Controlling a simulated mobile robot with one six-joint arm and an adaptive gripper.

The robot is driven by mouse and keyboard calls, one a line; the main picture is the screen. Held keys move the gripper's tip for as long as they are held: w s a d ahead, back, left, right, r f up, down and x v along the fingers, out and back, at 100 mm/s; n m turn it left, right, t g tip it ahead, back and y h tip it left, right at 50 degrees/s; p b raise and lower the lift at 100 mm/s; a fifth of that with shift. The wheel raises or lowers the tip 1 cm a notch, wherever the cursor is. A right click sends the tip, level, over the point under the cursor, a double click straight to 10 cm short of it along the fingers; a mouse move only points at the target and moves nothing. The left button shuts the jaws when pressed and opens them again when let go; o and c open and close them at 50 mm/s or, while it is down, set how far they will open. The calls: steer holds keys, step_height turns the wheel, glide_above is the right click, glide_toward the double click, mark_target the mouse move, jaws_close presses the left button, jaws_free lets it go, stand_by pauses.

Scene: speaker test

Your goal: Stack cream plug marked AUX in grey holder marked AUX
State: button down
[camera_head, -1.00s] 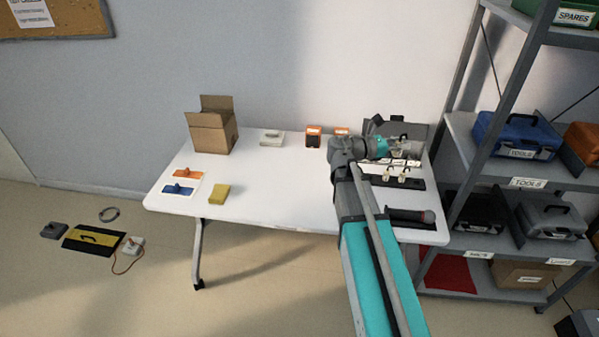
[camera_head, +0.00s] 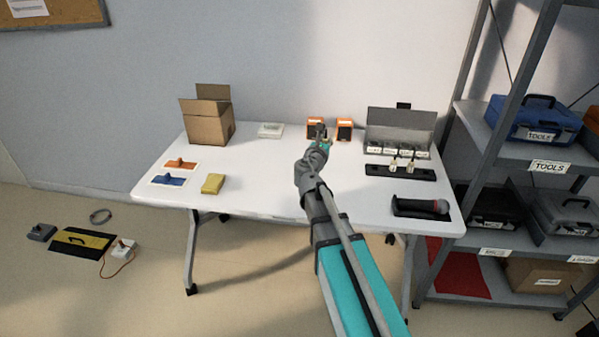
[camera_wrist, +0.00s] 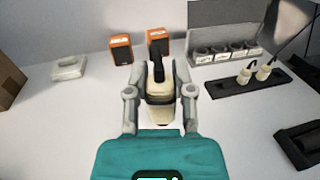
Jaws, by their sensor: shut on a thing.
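My gripper (camera_wrist: 160,88) is shut on a cream plug (camera_wrist: 159,112) with a black upper end, seen in the wrist view between the two fingers. I cannot read a mark on it. In the head view my gripper (camera_head: 322,143) is over the back middle of the table, in front of the orange speakers, and hides most of the plug. The grey holder (camera_head: 402,121) stands to the right at the back, with a row of labelled round sockets; it also shows in the wrist view (camera_wrist: 222,34). The labels are too small to read.
Two cream plugs (camera_wrist: 256,74) stand in a black strip (camera_wrist: 232,87) before the holder. Two orange speakers (camera_head: 344,130) stand at the back. A microphone (camera_head: 430,206) lies in a dark tray at front right. A cardboard box (camera_head: 208,128) stands left. The table's front middle is clear.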

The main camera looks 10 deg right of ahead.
steer(key=w+a+f+n+t+y+b, duration=0.1)
steer(key=a+f+n+y, duration=0.1)
steer(key=a, duration=0.3)
steer(key=shift+w+a+f+y+b, duration=0.2)
steer(key=shift+f+y+b, duration=0.2)
steer(key=shift+y, duration=0.2)
steer(key=shift+w+d+f+b, duration=0.7)
steer(key=shift+w+f+b, duration=0.8)
steer(key=shift+w, duration=0.55)
steer(key=shift+w+d+f+b, duration=0.75)
steer(key=shift+w+f+b, duration=0.75)
steer(key=shift+w, duration=0.6)
steer(key=shift+w+d+f+b, duration=0.7)
steer(key=shift+w+f+b, duration=0.8)
steer(key=shift+w, duration=0.55)
steer(key=shift+w+d+f+b, duration=0.1)
steer(key=shift+w+f+b, duration=0.3)
steer(key=shift+f+b, duration=1.65)
